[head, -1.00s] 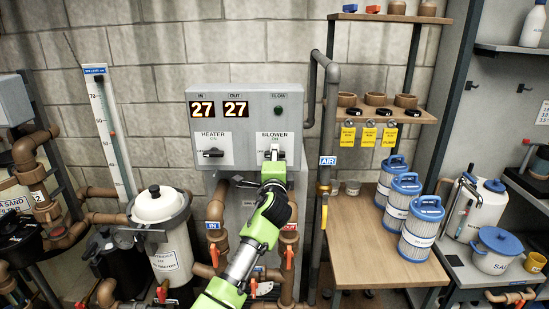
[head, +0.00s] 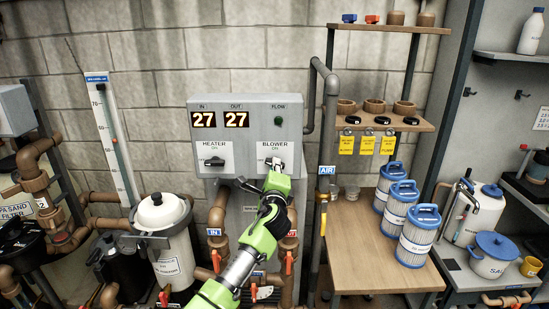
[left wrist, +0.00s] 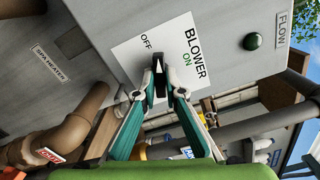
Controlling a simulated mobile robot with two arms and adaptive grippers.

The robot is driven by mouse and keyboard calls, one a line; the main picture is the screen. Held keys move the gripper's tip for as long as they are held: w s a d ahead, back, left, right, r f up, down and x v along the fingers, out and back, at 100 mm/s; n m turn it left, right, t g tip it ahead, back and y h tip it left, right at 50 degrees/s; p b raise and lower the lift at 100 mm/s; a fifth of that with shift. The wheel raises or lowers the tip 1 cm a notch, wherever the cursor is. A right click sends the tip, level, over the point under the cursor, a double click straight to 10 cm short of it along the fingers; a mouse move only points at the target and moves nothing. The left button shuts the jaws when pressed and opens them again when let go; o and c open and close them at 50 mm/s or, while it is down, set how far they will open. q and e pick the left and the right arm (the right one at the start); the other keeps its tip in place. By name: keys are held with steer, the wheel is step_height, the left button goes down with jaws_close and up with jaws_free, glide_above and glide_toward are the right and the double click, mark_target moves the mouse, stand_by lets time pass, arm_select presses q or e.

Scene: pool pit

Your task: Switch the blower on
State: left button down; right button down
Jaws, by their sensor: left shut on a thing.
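The blower switch is a dark knob with a white mark on a white plate lettered BLOWER, ON and OFF. In the left wrist view the blower knob (left wrist: 159,82) sits between the fingertips, its white mark toward OFF. My left gripper (head: 276,165) is at the blower plate (head: 268,149) in the head view, its fingers covering most of the knob. In the left wrist view my left gripper (left wrist: 160,92) is shut on the knob, a finger at each side. My right gripper is not in view.
The heater knob (head: 214,162) lies level to the left on the same grey control box (head: 246,107). A dark green flow lamp (head: 280,120) is above the blower plate. Pipes run below the box. A wooden shelf with blue-capped filters (head: 417,235) stands at the right.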

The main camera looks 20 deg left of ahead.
arm_select(q)
steer(key=m+p, duration=0.4)
steer(key=m, duration=0.1)
steer(key=m+p, duration=0.2)
steer(key=shift+r, duration=0.3)
steer(key=shift+f+m, duration=0.3)
steer(key=shift+m, duration=0.6)
steer(key=m, duration=0.5)
steer(key=shift+m, duration=0.4)
steer(key=c, duration=2)
jaws_free()
steer(key=v, duration=0.7)
